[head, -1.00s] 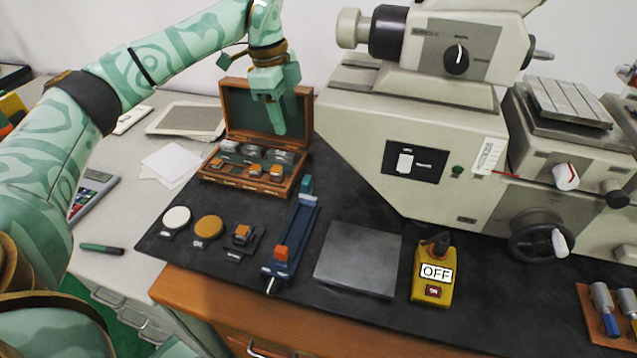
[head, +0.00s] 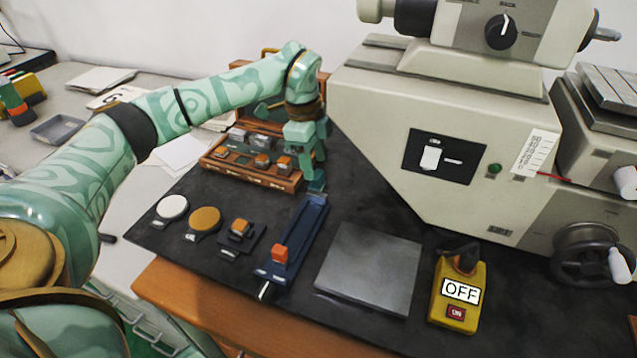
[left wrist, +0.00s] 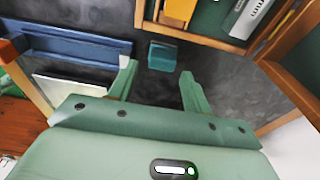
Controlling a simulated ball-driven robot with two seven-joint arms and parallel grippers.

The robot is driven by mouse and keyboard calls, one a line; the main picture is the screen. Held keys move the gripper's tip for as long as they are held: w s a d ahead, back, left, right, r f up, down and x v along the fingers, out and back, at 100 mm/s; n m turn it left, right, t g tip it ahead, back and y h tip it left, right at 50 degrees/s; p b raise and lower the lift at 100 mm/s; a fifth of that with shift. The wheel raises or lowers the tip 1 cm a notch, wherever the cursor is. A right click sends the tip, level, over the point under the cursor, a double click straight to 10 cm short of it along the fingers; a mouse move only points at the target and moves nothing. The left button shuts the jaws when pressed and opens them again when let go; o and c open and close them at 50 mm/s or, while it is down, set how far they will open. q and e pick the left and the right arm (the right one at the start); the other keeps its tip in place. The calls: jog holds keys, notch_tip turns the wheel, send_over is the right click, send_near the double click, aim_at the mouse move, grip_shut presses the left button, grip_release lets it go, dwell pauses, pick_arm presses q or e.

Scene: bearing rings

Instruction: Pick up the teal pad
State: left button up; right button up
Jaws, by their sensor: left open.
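The teal pad (head: 317,184) is a small block on the dark mat, just beyond the far end of the blue slide fixture (head: 292,243). In the left wrist view the pad (left wrist: 162,57) lies in front of my jaws, between the lines of the two fingers. My left gripper (head: 312,164) is open above and close to the pad, fingers pointing down. In the left wrist view its fingertips (left wrist: 157,72) are apart with nothing between them. Whether they reach the pad's height is hard to tell. My right gripper is not in view.
The open wooden case (head: 252,175) with orange and grey blocks stands just left of the gripper. The big beige machine (head: 440,120) rises on the right. A grey plate (head: 370,268) and the yellow OFF switch box (head: 457,292) lie nearer the front.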

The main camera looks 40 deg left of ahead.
aim_at(317, 174)
pick_arm(q)
jog(key=f, duration=0.1)
jog(key=f+b, duration=0.1)
jog(key=f, duration=0.1)
jog(key=f+b, duration=0.1)
jog(key=f, duration=0.1)
jog(key=shift+w+d+f, duration=0.1)
jog(key=shift+w+d, duration=0.15)
jog(key=shift+r, duration=0.2)
jog(key=c, duration=0.8)
jog(key=shift+o, duration=0.2)
